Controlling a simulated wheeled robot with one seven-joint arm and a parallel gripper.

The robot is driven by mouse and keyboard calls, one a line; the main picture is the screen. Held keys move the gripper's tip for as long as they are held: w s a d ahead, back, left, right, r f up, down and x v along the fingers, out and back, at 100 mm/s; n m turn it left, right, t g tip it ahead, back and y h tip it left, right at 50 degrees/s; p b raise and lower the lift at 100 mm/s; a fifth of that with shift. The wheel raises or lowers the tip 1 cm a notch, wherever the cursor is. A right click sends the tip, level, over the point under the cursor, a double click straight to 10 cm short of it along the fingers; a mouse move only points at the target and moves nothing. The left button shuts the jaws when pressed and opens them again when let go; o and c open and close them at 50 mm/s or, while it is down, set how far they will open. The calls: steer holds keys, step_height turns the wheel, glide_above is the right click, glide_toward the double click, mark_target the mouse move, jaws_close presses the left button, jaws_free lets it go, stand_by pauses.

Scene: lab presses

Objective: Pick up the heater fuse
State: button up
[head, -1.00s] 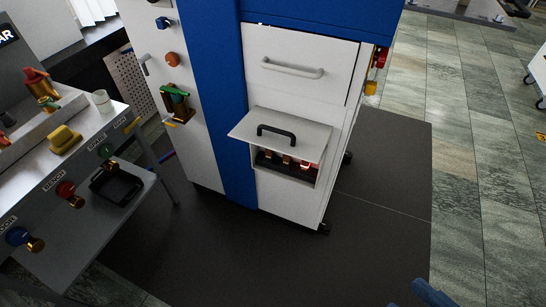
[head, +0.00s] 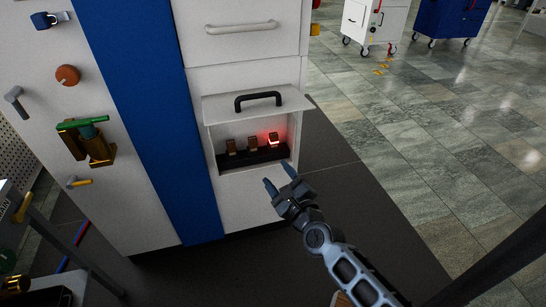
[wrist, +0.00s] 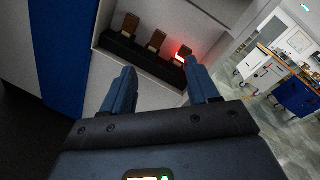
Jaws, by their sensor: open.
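Three brown fuses stand in a row in a dark holder (head: 252,158) inside the open compartment of the white cabinet. The right fuse (head: 273,139) glows red; it also shows in the wrist view (wrist: 183,54). The middle fuse (head: 252,144) and left fuse (head: 231,146) are unlit. I cannot read which one is labelled heater. My gripper (head: 279,182) is open and empty, in front of and below the compartment. In the wrist view its fingers (wrist: 164,90) point toward the row, with the lit fuse just beyond the right fingertip.
The compartment's white flap (head: 258,101) with a black handle is raised above the fuses. A drawer handle (head: 240,26) is higher up. A green and brass fitting (head: 88,140) sticks out at left. Floor (head: 400,160) to the right is clear, with carts (head: 375,24) far behind.

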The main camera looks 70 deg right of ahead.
mark_target(275, 141)
steer(key=shift+w+d+f+m+g+h+b, duration=0.4)
steer(key=shift+w+d+m, duration=1.1)
steer(key=shift+d, duration=1.3)
steer(key=shift+w+d+f+m+g+h+b, duration=0.2)
steer(key=shift+w+d+f+m+h+b, duration=0.35)
steer(key=shift+w+d+m, duration=1.6)
steer(key=shift+w+d+f+m+g+h+b, duration=0.35)
steer(key=shift+w+d+f+m+b, duration=0.55)
steer(key=shift+d, duration=2.5)
steer(key=shift+s+r+m, duration=0.25)
steer(key=shift+s, duration=0.05)
steer(key=shift+c, duration=0.4)
jaws_close()
